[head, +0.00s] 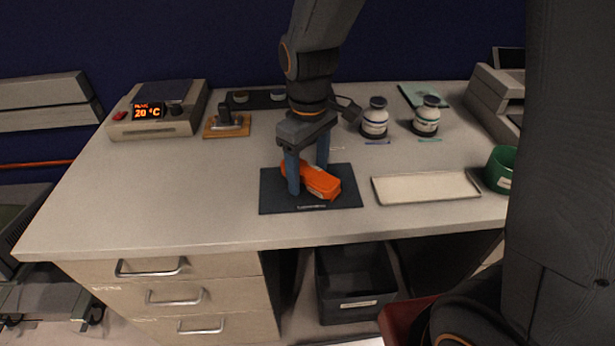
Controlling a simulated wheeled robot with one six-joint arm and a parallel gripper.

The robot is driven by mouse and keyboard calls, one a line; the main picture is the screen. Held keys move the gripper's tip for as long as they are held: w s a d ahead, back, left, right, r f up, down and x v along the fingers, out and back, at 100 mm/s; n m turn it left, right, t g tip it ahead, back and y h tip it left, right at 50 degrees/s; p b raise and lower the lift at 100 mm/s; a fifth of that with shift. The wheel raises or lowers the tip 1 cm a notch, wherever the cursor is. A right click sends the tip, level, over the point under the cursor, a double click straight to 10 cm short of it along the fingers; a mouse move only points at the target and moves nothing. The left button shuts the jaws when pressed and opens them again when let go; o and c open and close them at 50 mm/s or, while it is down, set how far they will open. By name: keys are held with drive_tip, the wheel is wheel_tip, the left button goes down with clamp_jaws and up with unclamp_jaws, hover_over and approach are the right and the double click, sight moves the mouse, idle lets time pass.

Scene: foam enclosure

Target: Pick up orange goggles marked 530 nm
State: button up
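The orange goggles (321,183) lie on a dark mat (282,204) near the front middle of the bench. Any 530 nm marking is too small to read. My gripper (308,180) points down over the goggles. Its two blue fingers are spread apart, one in front of the goggles at their left part and one behind them. Part of the goggles is hidden by the front finger. I cannot tell whether the fingers touch them.
A shallow cream tray (425,188) lies right of the mat, with a green container (501,170) beyond it. A hotplate (160,112) stands at back left. The bench left of the mat is clear.

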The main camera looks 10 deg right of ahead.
drive_tip(key=c, duration=1.1)
